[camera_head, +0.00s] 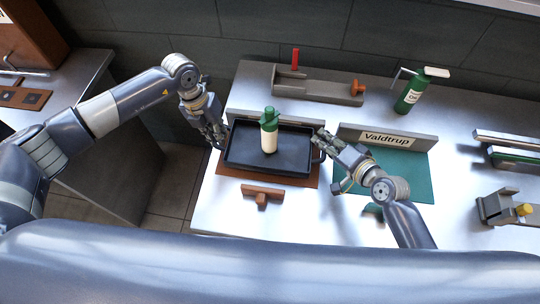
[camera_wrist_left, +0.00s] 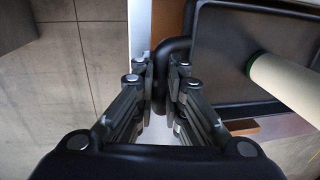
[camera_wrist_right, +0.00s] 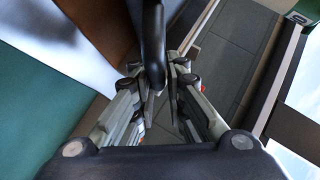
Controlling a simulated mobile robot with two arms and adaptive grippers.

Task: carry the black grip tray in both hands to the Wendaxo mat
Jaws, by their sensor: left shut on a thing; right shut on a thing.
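The black grip tray (camera_head: 245,160) is at the table's left part, over a brown mat (camera_head: 232,177). A white bottle with a green top (camera_head: 269,135) stands in it. My left gripper (camera_head: 220,143) is shut on the tray's left handle, also seen in the left wrist view (camera_wrist_left: 164,72). My right gripper (camera_head: 322,140) is shut on the right handle, which shows in the right wrist view (camera_wrist_right: 153,45). I cannot tell whether the tray touches the mat. No Wendaxo lettering is readable; the tray covers much of the brown mat.
A teal mat (camera_head: 412,175) with a "Valdtrup" sign (camera_head: 386,139) lies right of the tray. A brown T-shaped piece (camera_head: 262,192) lies in front. A grey fixture (camera_head: 320,88) and a green extinguisher-like bottle (camera_head: 408,95) stand behind. Grey devices (camera_head: 505,207) stand at the right.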

